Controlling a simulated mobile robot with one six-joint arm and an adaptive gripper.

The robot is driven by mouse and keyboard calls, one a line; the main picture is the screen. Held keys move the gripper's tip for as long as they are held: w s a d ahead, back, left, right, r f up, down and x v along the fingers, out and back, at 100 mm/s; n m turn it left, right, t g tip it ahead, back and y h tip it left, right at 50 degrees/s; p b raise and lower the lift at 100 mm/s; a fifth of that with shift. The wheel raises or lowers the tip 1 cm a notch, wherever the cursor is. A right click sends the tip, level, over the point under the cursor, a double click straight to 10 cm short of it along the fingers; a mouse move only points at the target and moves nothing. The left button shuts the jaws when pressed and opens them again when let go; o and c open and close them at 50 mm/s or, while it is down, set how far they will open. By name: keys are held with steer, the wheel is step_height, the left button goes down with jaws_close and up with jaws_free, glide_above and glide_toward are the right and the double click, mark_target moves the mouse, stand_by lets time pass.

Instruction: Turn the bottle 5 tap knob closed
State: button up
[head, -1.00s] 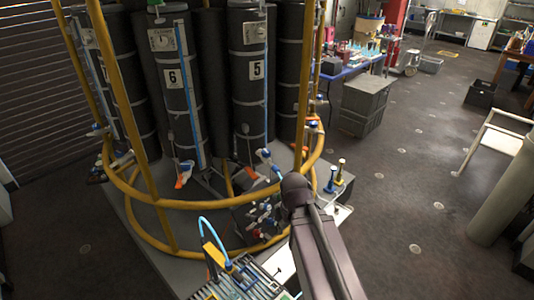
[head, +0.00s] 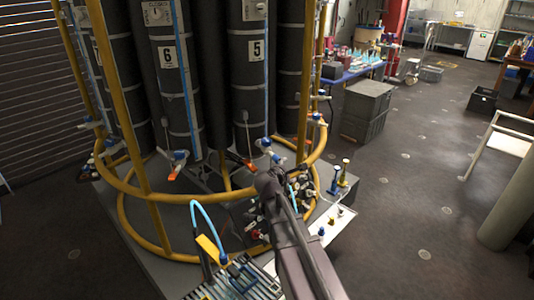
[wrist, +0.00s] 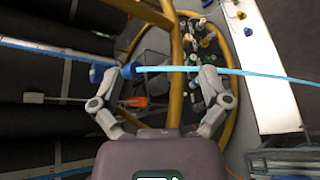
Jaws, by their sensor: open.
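Bottle 5 (head: 252,85) is a tall dark cylinder with a white "5" label, standing in the yellow-railed rack. Its blue tap (head: 265,144) shows low on its front in the head view, just beyond the end of my arm. My gripper (wrist: 169,71) is open, fingers wide apart. The left fingertip overlaps the blue fitting; I cannot tell whether it touches. The knob's angle is unclear.
Bottle 6 (head: 175,90) stands left of bottle 5. Several small fittings (head: 300,190) crowd the rack base.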

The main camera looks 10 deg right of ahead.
mark_target(266, 144)
steer(key=w+a+n+t+y+b, duration=0.3)
steer(key=w+a+n+t+b, duration=0.2)
steer(key=n, duration=0.9)
steer(key=w+a+t, duration=0.1)
steer(key=w+a, duration=0.2)
steer(key=shift+w+a+f+n+b, duration=0.2)
steer(key=shift+w+a+n+b, duration=0.1)
steer(key=shift+a+b, duration=0.1)
steer(key=shift+w+d, duration=0.1)
steer(key=shift+w, duration=0.05)
steer(key=x, duration=1.3)
steer(key=shift+w, duration=0.25)
